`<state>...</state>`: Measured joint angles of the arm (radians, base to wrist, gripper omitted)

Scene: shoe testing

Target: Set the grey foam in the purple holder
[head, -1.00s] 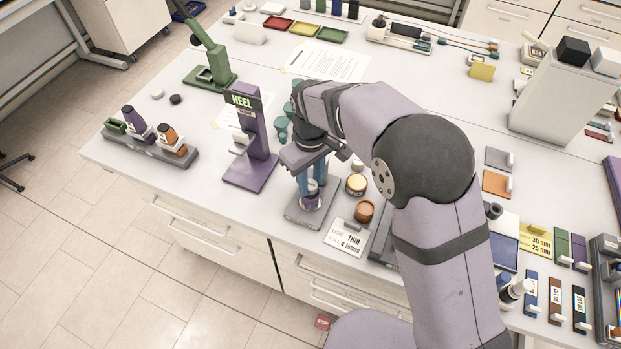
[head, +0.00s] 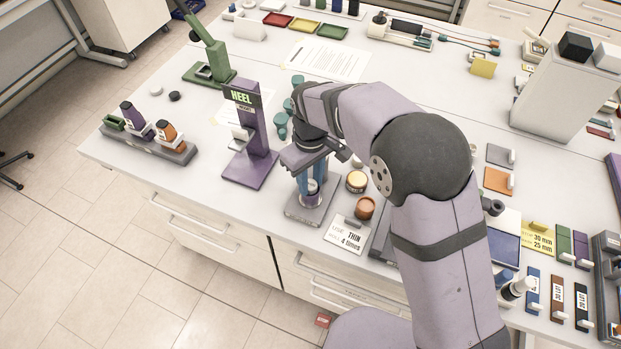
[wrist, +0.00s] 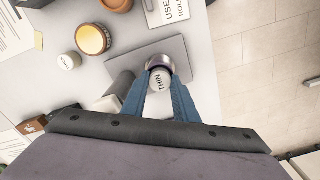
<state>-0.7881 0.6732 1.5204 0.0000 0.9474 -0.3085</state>
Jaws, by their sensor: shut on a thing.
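My gripper (head: 311,186) is low over the front of the bench, its blue fingers pointing down. In the wrist view the fingers (wrist: 160,84) are shut on a white-topped cylinder (wrist: 160,80) marked "THIN". The cylinder stands within a pale purple ring on a grey plate (wrist: 187,56); I cannot tell whether it touches the bottom. A purple stand (head: 257,140) with a "HEEL" sign is just left of my gripper. A flat grey square (head: 499,155) with a white tab, possibly the grey foam, lies at the right, apart from my gripper.
Two round pots (head: 356,181) (head: 365,208) are close on the right. A grey rack (head: 150,145) with small bottles stands at the left. Clear bench lies between rack and purple stand.

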